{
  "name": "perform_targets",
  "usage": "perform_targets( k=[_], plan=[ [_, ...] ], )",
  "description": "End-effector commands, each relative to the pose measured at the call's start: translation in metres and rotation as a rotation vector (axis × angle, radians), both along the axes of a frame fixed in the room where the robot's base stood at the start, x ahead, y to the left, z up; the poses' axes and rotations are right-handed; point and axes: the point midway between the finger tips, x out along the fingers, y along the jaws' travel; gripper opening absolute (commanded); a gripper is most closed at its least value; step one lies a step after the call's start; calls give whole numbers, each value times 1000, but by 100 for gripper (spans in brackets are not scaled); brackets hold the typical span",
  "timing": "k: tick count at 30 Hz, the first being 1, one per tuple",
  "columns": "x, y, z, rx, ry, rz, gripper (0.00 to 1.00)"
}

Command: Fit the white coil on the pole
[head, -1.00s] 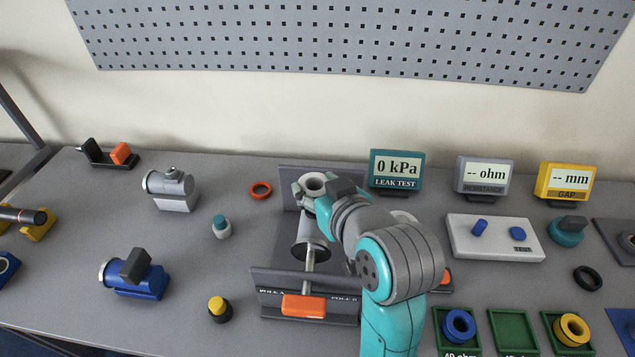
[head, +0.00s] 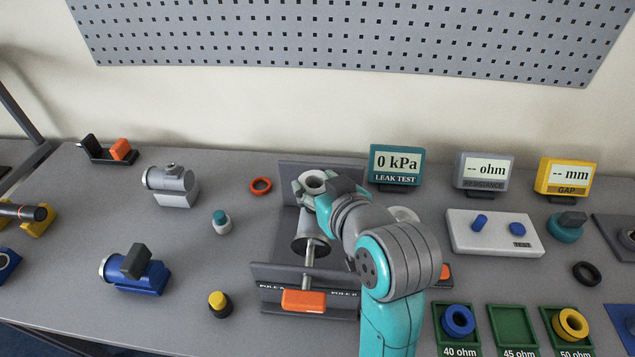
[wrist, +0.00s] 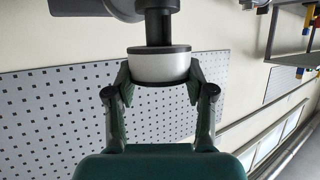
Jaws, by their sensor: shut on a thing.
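My gripper (wrist: 160,78) is shut on the white coil (wrist: 160,67), a short white spool with dark end rims. One finger presses on each side of it. I cannot tell how far the pole is inside. The pole joins a grey body (wrist: 110,7). In the head view my gripper (head: 317,190) hides the pole.
A dark grey fixture (head: 321,169) surrounds the spot, with an orange-handled clamp (head: 303,300) at its front. Green trays hold a blue coil (head: 458,321) and a yellow coil (head: 571,324); the tray between them (head: 512,326) is empty. The leak test display (head: 396,165) stands close behind right.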

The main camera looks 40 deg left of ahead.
Motion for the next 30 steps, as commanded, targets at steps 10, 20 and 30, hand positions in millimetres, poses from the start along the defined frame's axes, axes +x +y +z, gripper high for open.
perform_targets(
  k=[10, 20, 30],
  plan=[
    [0, 0, -10, -1, 2, 0, 15],
    [0, 0, -19, -2, 2, 0, 15],
    [1, 0, -21, -1, 2, 0, 15]
  ],
)
